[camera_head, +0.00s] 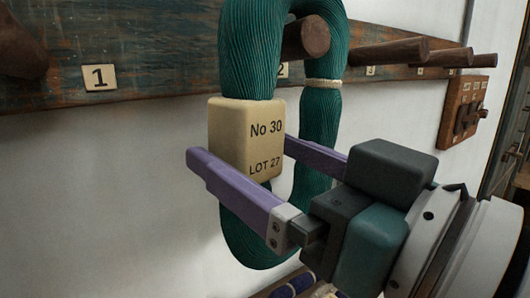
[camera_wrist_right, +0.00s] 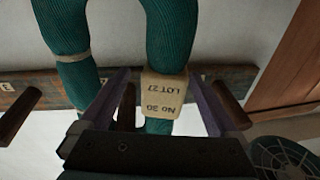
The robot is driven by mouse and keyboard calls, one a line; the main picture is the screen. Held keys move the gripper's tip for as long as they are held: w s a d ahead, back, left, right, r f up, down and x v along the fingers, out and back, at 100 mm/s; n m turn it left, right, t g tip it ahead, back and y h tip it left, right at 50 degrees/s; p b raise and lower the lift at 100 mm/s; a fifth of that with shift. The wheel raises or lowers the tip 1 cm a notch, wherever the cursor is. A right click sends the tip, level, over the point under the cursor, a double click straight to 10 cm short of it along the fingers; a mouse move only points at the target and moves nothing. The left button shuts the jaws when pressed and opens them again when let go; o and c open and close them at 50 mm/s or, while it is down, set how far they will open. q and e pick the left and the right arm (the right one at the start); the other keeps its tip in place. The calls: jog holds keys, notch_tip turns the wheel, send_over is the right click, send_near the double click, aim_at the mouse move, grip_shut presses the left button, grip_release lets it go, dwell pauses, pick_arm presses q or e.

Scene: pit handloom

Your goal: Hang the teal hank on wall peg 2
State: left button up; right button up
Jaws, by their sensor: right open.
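The teal hank (camera_head: 262,60) hangs as a loop of ribbed yarn with a cream tie on its right strand. Its top is cut off by the frame. A wooden peg (camera_head: 312,37) shows inside the loop, above a half-hidden "2" plate (camera_head: 283,70). Whether the yarn bears on the peg is hidden. A cream block label (camera_head: 240,140), "No 30 LOT 27", sits on the left strand. My right gripper (camera_head: 240,165) is open, its purple fingers on either side of the label and strand. The label also shows upside down in the wrist view (camera_wrist_right: 163,92). My left gripper is not in view.
A weathered rail (camera_head: 150,60) runs along the white wall with a "1" plate (camera_head: 100,77) at left. More pegs (camera_head: 395,52) stick out at right, close to the hank. A wooden panel with small fittings (camera_head: 465,108) is on the right wall.

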jog(key=b+v, duration=0.5)
jog(key=v, duration=0.4)
jog(key=s+d+f+m+g+h+p, duration=0.3)
jog(key=s+d+f+g+h+p, duration=0.1)
jog(key=f, duration=0.4)
jog(key=s+d+f+m+g+h+p, duration=0.2)
jog(key=s+d+f+g+h+p, duration=0.1)
jog(key=s+d+f+g+h, duration=0.3)
jog(key=s+d+f+h, duration=0.2)
jog(key=d, duration=0.1)
jog(key=shift+s+f+m+h+p, duration=0.25)
jog(key=shift+f+m+h+p, duration=0.1)
jog(key=shift+m+h, duration=0.05)
